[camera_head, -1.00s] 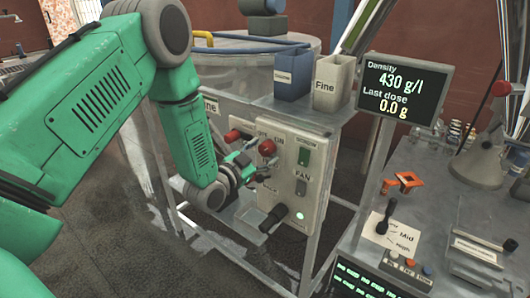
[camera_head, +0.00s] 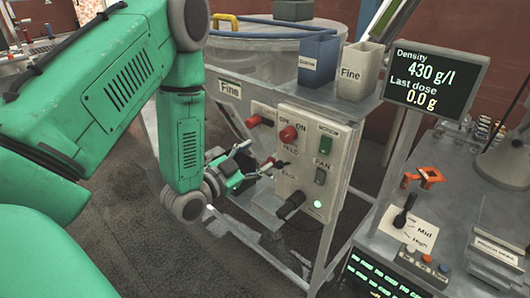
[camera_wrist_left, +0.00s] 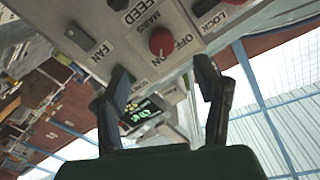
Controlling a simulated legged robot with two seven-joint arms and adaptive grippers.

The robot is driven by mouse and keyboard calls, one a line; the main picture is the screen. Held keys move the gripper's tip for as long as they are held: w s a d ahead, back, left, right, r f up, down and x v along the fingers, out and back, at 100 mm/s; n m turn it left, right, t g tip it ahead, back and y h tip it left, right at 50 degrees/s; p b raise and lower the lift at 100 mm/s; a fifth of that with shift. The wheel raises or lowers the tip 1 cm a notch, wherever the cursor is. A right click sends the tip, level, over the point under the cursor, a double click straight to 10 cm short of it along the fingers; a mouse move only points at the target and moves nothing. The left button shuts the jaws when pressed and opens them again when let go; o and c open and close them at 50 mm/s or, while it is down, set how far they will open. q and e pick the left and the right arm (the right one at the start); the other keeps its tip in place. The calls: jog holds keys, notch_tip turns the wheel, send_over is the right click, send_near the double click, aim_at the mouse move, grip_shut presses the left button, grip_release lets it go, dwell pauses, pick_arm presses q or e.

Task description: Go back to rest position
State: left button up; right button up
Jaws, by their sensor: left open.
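My left arm, green with grey joints, comes in from the left in the head view. Its gripper (camera_head: 252,164) is in front of the control panel (camera_head: 298,178), left of its lower half. In the left wrist view the two dark fingers (camera_wrist_left: 165,95) are spread apart with nothing between them. The panel's red OFF/ON knob (camera_wrist_left: 161,42) shows beyond the fingertips and also in the head view (camera_head: 288,134). The fingers look clear of the panel, though small contact is hard to judge. My right gripper does not show.
A blue bin (camera_head: 318,58) and a grey "Fine" bin (camera_head: 359,72) stand on the shelf above the panel. A density display (camera_head: 432,81) stands to the right, over a metal bench with a lever (camera_head: 404,211). Grey floor lies open below the arm.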

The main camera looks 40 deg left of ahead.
pick_arm(q)
jog(key=shift+f, duration=0.1)
jog(key=s+d+f+n+g, duration=0.1)
jog(key=s+d+f+g, duration=0.35)
jog(key=f, duration=0.45)
jog(key=s+d+f+n+g, duration=0.25)
jog(key=s+f+g, duration=0.3)
jog(key=f, duration=0.35)
jog(key=s+d+f+n+g, duration=0.1)
jog(key=s+f+g, duration=0.2)
jog(key=s, duration=0.5)
jog(key=s+d+f+n+g+y+b, duration=0.1)
jog(key=s+f+g, duration=0.3)
jog(key=s, duration=0.5)
jog(key=shift+s+d, duration=0.3)
jog(key=shift+d, duration=0.35)
